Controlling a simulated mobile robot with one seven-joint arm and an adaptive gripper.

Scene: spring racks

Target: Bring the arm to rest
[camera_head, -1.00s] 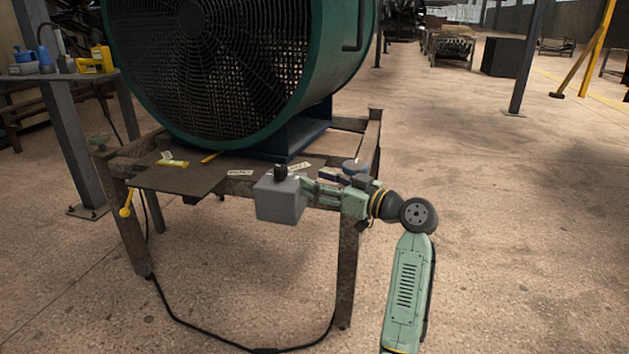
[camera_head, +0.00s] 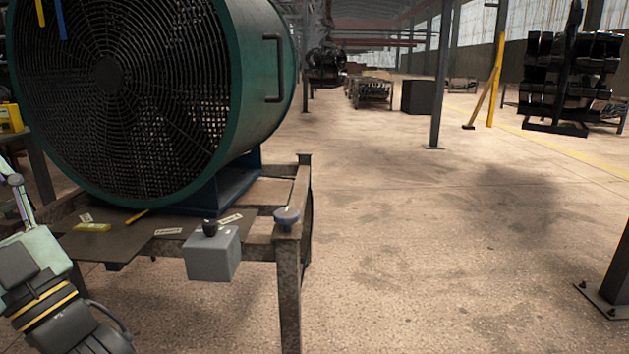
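My arm shows at the lower left, green with a black and yellow-banded wrist. My gripper (camera_head: 15,190) is at the left edge, in front of the fan stand's left part. Only a thin grey finger link shows and the rest is cut off, so I cannot tell whether it is open or shut, or whether it holds anything.
A large green drum fan (camera_head: 250,75) stands on a rusty metal stand (camera_head: 290,290). A grey box (camera_head: 212,258) with a black knob (camera_head: 210,228) is at its front edge. A yellow marker (camera_head: 92,227) lies on the stand. The floor (camera_head: 440,260) to the right is clear.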

